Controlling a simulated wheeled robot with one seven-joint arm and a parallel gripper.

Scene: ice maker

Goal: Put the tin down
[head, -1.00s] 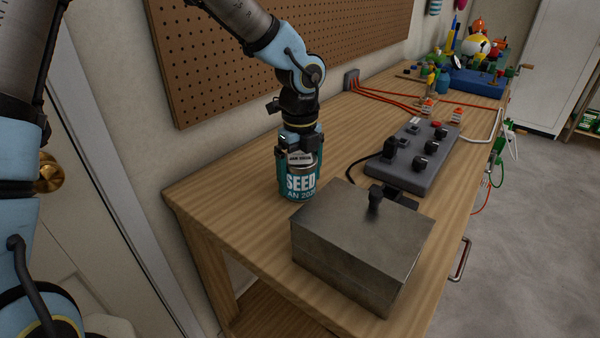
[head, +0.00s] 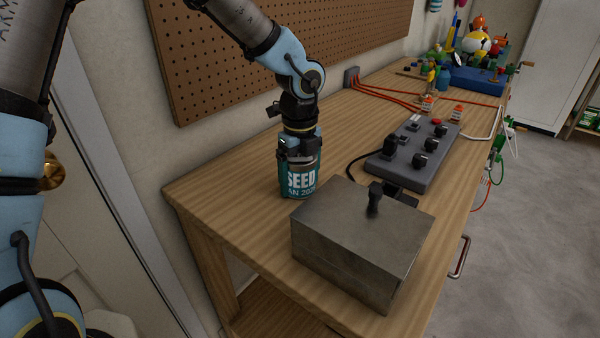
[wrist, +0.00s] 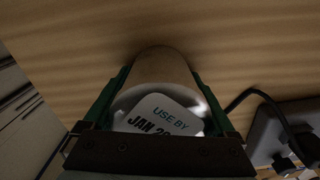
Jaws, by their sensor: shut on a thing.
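My gripper (head: 298,158) comes down from above and is shut on the tin's upper part. In the wrist view, the tin's top (wrist: 160,110) with a "USE BY JAN" label lies between my two fingers (wrist: 160,100). The fingers hide part of the tin's sides.
A grey metal box (head: 360,240) stands close to the right of the tin. Behind it are a control panel (head: 414,155) with black knobs and a dark cable. A pegboard (head: 270,55) is on the wall behind. Bare bench lies left of the tin.

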